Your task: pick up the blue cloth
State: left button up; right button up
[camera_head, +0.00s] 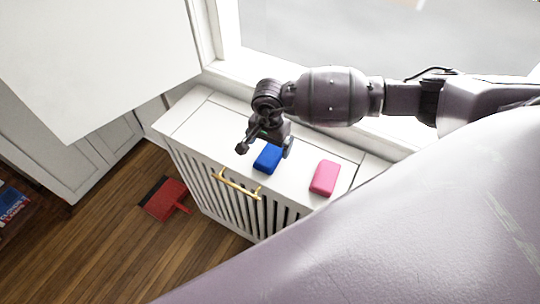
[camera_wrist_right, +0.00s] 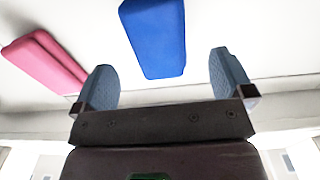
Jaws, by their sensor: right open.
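The blue cloth (camera_head: 267,159) is a small, flat block shape lying on top of the white slatted cabinet (camera_head: 200,125). My right gripper (camera_head: 264,149) is just above and beside it in the head view, and its arm comes in from the right. In the right wrist view the blue cloth (camera_wrist_right: 157,38) lies ahead of the open right fingers (camera_wrist_right: 165,82), roughly in line with the gap between them. Nothing is between the fingers. The wrist view does not show contact with the cloth. My left gripper is not in view.
A pink block-shaped item (camera_head: 324,178) lies on the cabinet right of the blue cloth; it also shows in the wrist view (camera_wrist_right: 45,62). A gold handle (camera_head: 238,184) is on the cabinet front. A red dustpan-like object (camera_head: 166,199) is on the wooden floor. A window stands behind.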

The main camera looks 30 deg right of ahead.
aim_at(270, 154)
notch_tip(270, 154, down, 5)
jog(key=shift+s+a+f, duration=0.1)
jog(key=shift+s, duration=0.05)
jog(key=c, duration=1)
notch_tip(270, 154, up, 20)
jog(key=shift+r+p, duration=0.15)
jog(key=shift+p, duration=0.5)
